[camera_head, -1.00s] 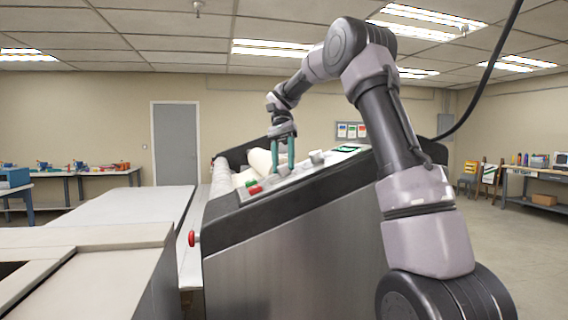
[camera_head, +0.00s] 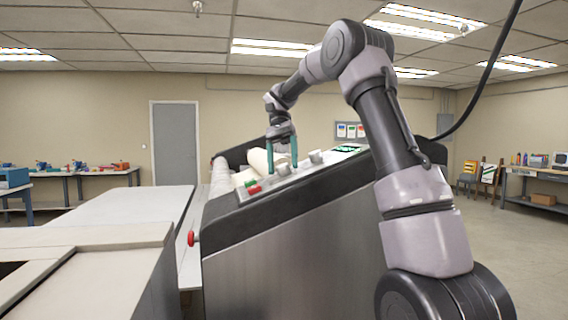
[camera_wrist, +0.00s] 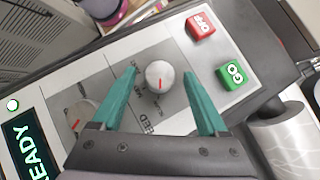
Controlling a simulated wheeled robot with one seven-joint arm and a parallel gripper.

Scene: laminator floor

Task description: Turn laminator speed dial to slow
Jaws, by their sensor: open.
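The laminator (camera_head: 300,245) has a sloped control panel. In the wrist view, a round grey dial (camera_wrist: 159,75) with a red pointer mark sits beside a partly covered label ending in "EED". My gripper (camera_wrist: 161,73) is open, with one teal finger on each side of this dial and a visible gap to each. Whether the fingertips reach down to dial height is unclear. In the head view, the dial (camera_head: 283,170) shows between the fingers of my gripper (camera_head: 282,167). A second dial (camera_wrist: 81,115) with a red mark is partly hidden by my gripper.
A red OFF button (camera_wrist: 201,25) and a green GO button (camera_wrist: 233,75) lie right of the dial in the wrist view. A READY display (camera_wrist: 30,146) is at left. A red knob (camera_head: 192,238) sticks out at the laminator's side. White rollers (camera_head: 258,160) lie behind the panel.

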